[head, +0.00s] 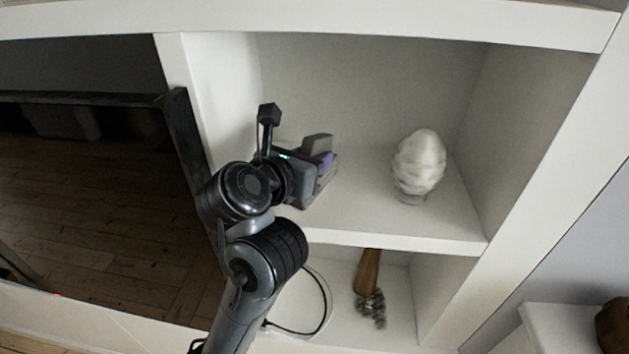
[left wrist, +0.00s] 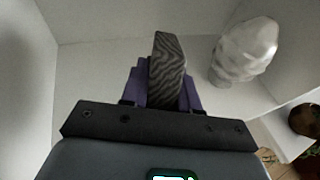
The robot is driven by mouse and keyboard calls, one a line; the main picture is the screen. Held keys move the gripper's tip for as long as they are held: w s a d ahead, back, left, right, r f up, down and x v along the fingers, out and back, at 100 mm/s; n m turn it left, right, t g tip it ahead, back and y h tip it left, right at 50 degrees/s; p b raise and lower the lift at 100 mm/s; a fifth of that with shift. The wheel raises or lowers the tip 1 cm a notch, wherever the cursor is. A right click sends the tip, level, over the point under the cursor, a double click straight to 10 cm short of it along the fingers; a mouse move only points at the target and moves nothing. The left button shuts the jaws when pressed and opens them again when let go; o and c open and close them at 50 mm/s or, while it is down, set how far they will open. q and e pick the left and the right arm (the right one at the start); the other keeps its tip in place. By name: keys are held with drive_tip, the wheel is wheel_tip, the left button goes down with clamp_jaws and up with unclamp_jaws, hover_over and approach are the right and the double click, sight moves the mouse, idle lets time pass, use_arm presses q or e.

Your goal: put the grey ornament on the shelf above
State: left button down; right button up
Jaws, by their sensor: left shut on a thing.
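The grey ornament (left wrist: 168,68), dark with wavy stripes, stands between the purple fingers of my left gripper (left wrist: 166,92) in the left wrist view. The gripper is shut on it. In the head view my left gripper (head: 327,162) is inside the upper compartment, near its left wall, and the ornament (head: 318,143) is partly hidden by the gripper. I cannot tell whether the ornament touches the shelf board (head: 440,225). My right gripper is not in view.
A white lumpy ornament (head: 419,163) stands on the same shelf to the right, with clear board between. The lower compartment holds a brown and dark item (head: 368,275) and a black cable (head: 322,310). A black-framed screen (head: 190,150) is at the left.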

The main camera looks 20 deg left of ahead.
use_arm(q)
wheel_tip(320, 180, down, 4)
drive_tip(key=shift+f+b, duration=0.15)
drive_tip(key=shift+b, duration=0.7)
drive_tip(key=shift+f, duration=0.15)
drive_tip(key=c, duration=0.8)
unclamp_jaws()
drive_tip(key=shift+c, duration=0.2)
